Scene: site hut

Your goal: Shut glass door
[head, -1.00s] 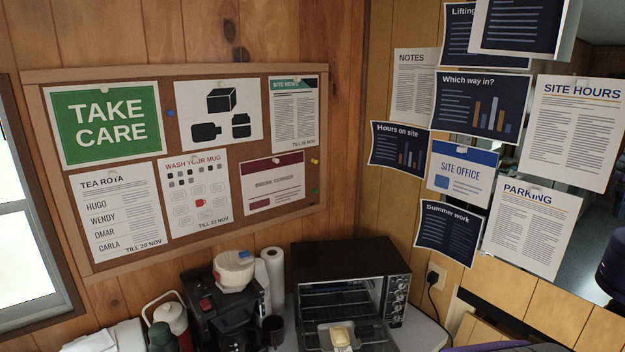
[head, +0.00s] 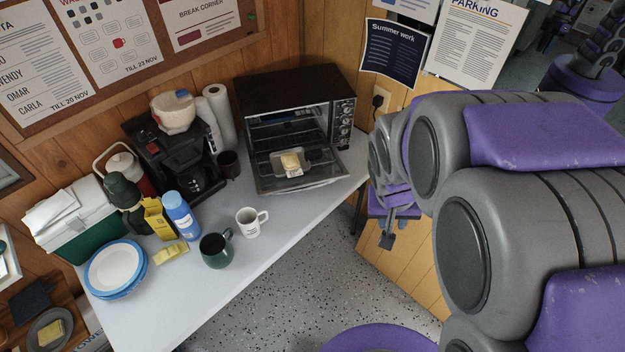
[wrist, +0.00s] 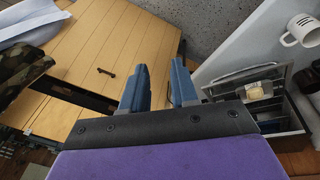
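The toaster oven (head: 285,95) stands on the white worktop in the corner. Its glass door (head: 318,179) is folded down open, and the dark inside with racks shows. A small tray (head: 303,171) with a pale yellow item (head: 290,161) sits at the oven mouth, over the door. My gripper (head: 388,240) is right of and below the door, past the worktop edge. In the wrist view my gripper (wrist: 160,88) has its two blue-grey fingers apart with nothing between them. The oven's open door (wrist: 236,78) lies to their right, apart from them.
On the worktop (head: 225,290) are a white mug (head: 251,222), a green mug (head: 215,248), a blue bottle (head: 181,215), plates (head: 115,268) and a coffee maker (head: 175,160). A wooden panel (head: 400,290) stands at right. Speckled floor lies between.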

